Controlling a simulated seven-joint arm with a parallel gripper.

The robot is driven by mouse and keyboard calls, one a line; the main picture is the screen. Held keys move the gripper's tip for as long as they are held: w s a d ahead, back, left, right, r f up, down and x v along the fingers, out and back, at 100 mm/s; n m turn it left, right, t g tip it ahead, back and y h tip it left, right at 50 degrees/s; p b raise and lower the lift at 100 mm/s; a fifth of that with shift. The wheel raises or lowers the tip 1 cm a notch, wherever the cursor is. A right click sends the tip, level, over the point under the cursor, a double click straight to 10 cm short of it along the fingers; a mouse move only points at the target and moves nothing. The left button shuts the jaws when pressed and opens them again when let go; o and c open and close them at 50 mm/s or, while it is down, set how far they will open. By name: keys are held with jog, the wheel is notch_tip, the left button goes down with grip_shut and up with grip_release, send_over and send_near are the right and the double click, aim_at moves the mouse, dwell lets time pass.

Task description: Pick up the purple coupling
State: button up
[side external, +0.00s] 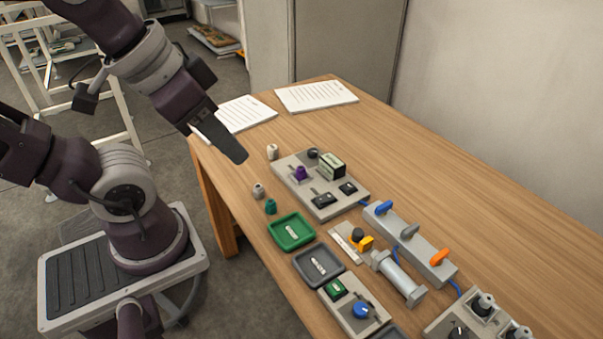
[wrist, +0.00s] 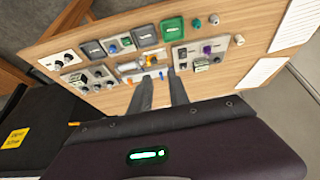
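The purple coupling (side external: 300,173) stands on a light grey panel (side external: 328,207) on the wooden table, near a black knob and a boxed meter. It also shows small in the wrist view (wrist: 207,50), to the right of the fingers. My gripper (side external: 239,157) is above the table's left edge, apart from the coupling and to its left in the side view. In the wrist view my gripper (wrist: 160,76) has its two dark fingers apart with nothing between them.
Loose white (side external: 272,152), grey-beige (side external: 258,191) and green (side external: 270,206) couplings stand left of the panel. A green tray (side external: 272,229) and a grey tray (side external: 298,263) lie nearer. A lever block (side external: 437,268) stands right. The table's right side is clear.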

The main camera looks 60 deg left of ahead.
jog(key=o, duration=0.5)
jog(key=shift+o, duration=0.2)
jog(key=m+g+y, duration=0.6)
jog(key=m+y, duration=0.3)
jog(key=m, duration=0.3)
send_near(302, 169)
jog(key=s+d+r, duration=0.2)
jog(key=s+r, duration=0.5)
jog(key=w+f+m+t+y, duration=0.1)
jog(key=f+m, duration=0.1)
jog(key=f, duration=0.1)
jog(key=w+a+f+m+t+y, duration=0.1)
jog(key=w+f+m, duration=0.1)
jog(key=f+m, duration=0.1)
jog(key=w+f+m+y, duration=0.2)
jog(key=f, duration=0.3)
jog(key=shift+w+a+f+m+t, duration=0.1)
jog(key=shift+w+a+m+t, duration=0.15)
jog(key=shift+m+t, duration=0.15)
jog(key=x, duration=0.7)
jog(key=shift+s+a, duration=0.1)
jog(key=shift+a, duration=0.2)
jog(key=shift+c, duration=0.4)
